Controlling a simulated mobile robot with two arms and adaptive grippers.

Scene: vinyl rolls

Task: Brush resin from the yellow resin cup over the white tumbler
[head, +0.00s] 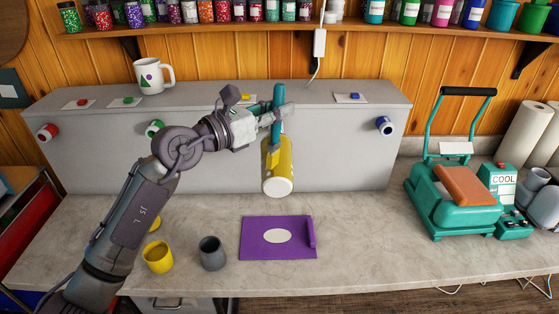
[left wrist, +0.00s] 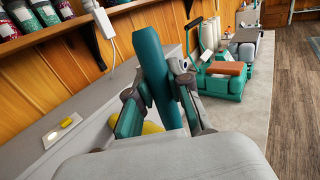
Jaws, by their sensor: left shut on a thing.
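The tumbler (head: 278,185) sticks out from the front of the grey box, its white end facing me. Most of its visible side is yellow. My left gripper (head: 279,112) is shut on a teal-handled brush (head: 278,93), above and behind the tumbler. The brush points down at the tumbler's yellow side; I cannot tell exactly where its tip touches. In the left wrist view the teal handle (left wrist: 150,60) stands between the fingers, with a bit of yellow below. The yellow resin cup (head: 158,257) stands at the counter's front left. My right gripper is out of view.
A grey cup (head: 212,253) stands beside the yellow cup. A purple mat (head: 255,245) lies below the tumbler. A teal press (head: 455,195) stands at right.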

